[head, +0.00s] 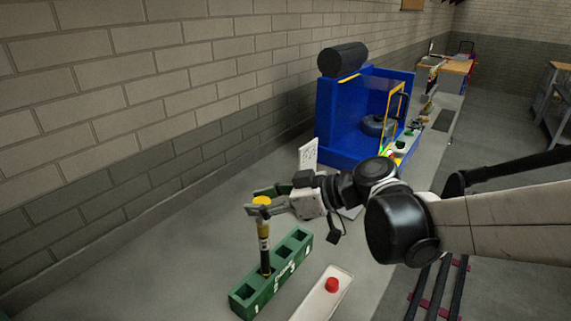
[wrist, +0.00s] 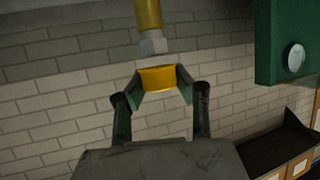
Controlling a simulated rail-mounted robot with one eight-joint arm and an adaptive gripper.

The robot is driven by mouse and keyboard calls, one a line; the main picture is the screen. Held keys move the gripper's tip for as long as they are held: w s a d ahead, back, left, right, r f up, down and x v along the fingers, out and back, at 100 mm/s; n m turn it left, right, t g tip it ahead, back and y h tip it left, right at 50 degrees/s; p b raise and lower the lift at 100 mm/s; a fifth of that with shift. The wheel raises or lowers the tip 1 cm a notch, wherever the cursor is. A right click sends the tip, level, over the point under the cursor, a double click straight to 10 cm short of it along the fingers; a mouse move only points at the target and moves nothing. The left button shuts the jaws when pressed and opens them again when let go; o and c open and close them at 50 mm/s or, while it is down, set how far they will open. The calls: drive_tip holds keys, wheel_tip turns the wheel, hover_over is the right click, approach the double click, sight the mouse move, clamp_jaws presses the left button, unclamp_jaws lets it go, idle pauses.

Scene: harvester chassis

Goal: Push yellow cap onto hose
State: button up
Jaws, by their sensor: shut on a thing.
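The yellow cap (head: 262,200) is between the fingertips of my gripper (head: 260,209). In the wrist view, my gripper (wrist: 159,84) is shut on the yellow cap (wrist: 158,78), one green-tipped finger on each side. The hose (head: 264,243) stands about upright in a hole of the green numbered block (head: 270,289), directly below the cap. It is dark with yellow parts and a pale label. In the wrist view, the hose's pale hex fitting (wrist: 153,43) lines up closely with the cap. I cannot tell how far the cap is seated.
A white tray (head: 313,305) with a red cap (head: 331,285) lies right of the block. Other block holes look empty. A blue machine frame (head: 343,140) with a black roll stands behind. A brick wall (head: 150,100) runs along the left. A green part (wrist: 283,40) is close in the wrist view.

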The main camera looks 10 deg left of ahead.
drive_tip(key=shift+f, duration=0.2)
idle(0.3)
drive_tip(key=shift+f+b, duration=1.25)
drive_tip(key=shift+b, duration=0.05)
drive_tip(key=o, duration=0.7)
drive_tip(key=shift+o, duration=0.2)
drive_tip(key=v, duration=1.2)
drive_tip(key=shift+r, duration=0.1)
